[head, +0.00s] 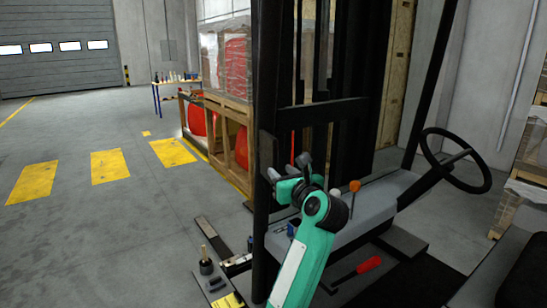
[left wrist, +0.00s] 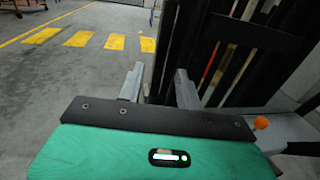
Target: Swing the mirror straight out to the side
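A narrow dark panel (head: 267,148) stands against the forklift's front black post in the head view. It looks like the mirror, seen nearly edge-on; I cannot make out its glass. My left gripper (head: 287,167), on a green arm, is just right of the panel's lower part. In the left wrist view its two grey fingers (left wrist: 160,86) are apart, with a dark upright (left wrist: 163,45) showing between and beyond them. Contact between fingers and panel cannot be judged. My right gripper is in neither view.
The forklift's mast (head: 340,75) rises behind the gripper. An orange-knobbed lever (head: 354,186), a steering wheel (head: 455,160) and a red-handled tool (head: 369,264) are to the right. Crates (head: 226,125) stand behind. The floor left of the post is open, with yellow markings (head: 110,165).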

